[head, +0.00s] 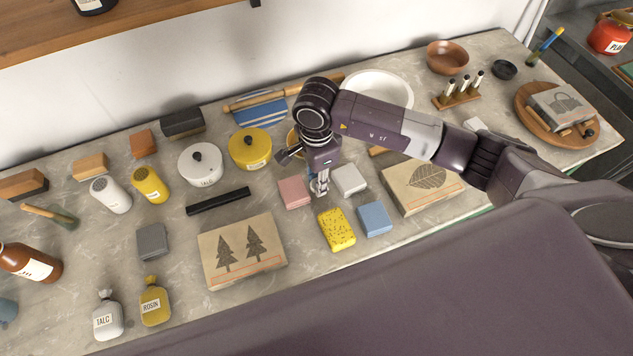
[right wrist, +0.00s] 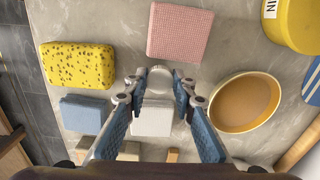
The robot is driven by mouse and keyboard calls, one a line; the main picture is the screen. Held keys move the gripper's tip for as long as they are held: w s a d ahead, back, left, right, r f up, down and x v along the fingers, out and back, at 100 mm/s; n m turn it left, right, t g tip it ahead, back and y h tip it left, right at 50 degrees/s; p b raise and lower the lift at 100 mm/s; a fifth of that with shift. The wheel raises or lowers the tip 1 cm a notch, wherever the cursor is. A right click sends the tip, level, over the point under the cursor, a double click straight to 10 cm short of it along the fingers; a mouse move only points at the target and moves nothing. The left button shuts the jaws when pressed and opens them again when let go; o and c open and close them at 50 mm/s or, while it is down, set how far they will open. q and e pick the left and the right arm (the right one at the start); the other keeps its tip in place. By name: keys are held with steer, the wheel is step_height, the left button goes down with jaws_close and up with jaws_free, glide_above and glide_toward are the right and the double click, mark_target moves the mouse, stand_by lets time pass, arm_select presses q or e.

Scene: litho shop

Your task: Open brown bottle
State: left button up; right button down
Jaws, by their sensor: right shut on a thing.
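My left gripper is not in view.
A yellow sponge (head: 337,230), a blue block (head: 374,219) and a box with two trees (head: 243,252) lie near the front. White (head: 201,164) and yellow (head: 250,149) lidded tins stand behind. Talc (head: 108,317) and rosin (head: 155,304) bags are near the bottle.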

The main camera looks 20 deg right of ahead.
step_height(320, 180, down, 2)
steer(key=shift+f, duration=0.3)
steer(key=shift+f, duration=0.1)
steer(key=shift+f, duration=0.1)
steer(key=c, duration=1.6)
jaws_free()
